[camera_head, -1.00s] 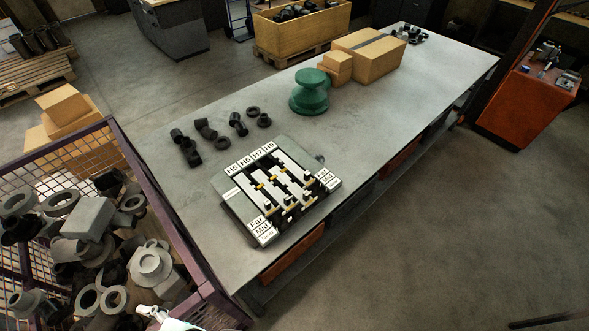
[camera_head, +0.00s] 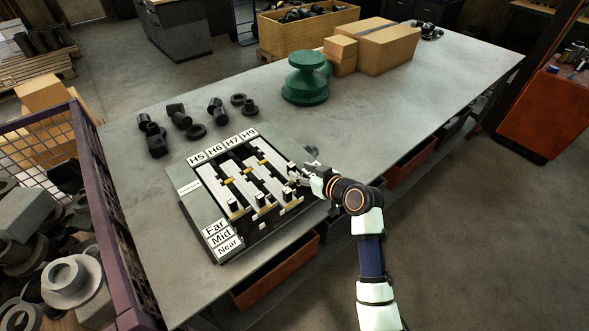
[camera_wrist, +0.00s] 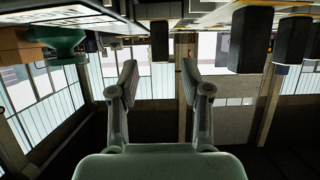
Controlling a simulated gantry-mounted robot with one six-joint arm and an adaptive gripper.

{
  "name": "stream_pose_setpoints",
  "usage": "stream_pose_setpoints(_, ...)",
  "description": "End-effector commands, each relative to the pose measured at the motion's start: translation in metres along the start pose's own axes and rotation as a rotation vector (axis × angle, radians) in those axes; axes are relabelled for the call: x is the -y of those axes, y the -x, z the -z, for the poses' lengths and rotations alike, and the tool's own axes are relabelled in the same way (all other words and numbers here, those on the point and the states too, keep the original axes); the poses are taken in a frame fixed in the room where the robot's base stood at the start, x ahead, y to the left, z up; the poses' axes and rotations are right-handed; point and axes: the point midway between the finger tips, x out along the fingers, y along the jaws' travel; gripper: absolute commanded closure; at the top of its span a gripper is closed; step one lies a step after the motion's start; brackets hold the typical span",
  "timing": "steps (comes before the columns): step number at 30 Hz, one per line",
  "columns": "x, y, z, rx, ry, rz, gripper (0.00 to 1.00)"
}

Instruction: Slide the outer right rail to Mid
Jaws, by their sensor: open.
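The rail board (camera_head: 186,207) lies on the grey table, with sliding white rails under the labels H5, H6, H7 and H9. The outer right rail (camera_head: 268,158) is under H9; its near end is partly hidden by my gripper. Far, Mid and Near labels (camera_head: 220,238) show at the board's left front; those on the right are covered by my arm. My gripper (camera_head: 293,178) is at the board's right edge, close to the outer right rail's end. In the wrist view, my gripper (camera_wrist: 158,82) is open with nothing between its fingers. Dark upright handles (camera_wrist: 250,40) stand to one side; contact is not visible.
Black pipe fittings (camera_head: 180,117) lie behind the board. A green spool (camera_head: 305,82) and cardboard boxes (camera_head: 375,47) stand farther back. A purple mesh bin (camera_head: 110,230) of parts is at the left. The table's right half is mostly clear.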

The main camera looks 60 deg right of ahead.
Motion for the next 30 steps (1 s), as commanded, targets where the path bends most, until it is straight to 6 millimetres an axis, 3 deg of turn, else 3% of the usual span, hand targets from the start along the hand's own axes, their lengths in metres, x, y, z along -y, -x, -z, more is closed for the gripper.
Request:
stream_pose_setpoints(3,0.001,-0.025,-0.002,0.0,0.001,0.002,0.52)
stream_pose_setpoints(9,0.001,-0.055,-0.001,0.001,0.0,0.001,0.52)
stream_pose_setpoints(19,0.001,-0.061,0.0,0.001,0.001,0.0,0.52)
stream_pose_setpoints(27,0.001,-0.061,0.0,0.001,0.0,0.0,0.97)
stream_pose_setpoints(30,0.001,-0.061,0.0,0.001,0.0,0.0,1.0)
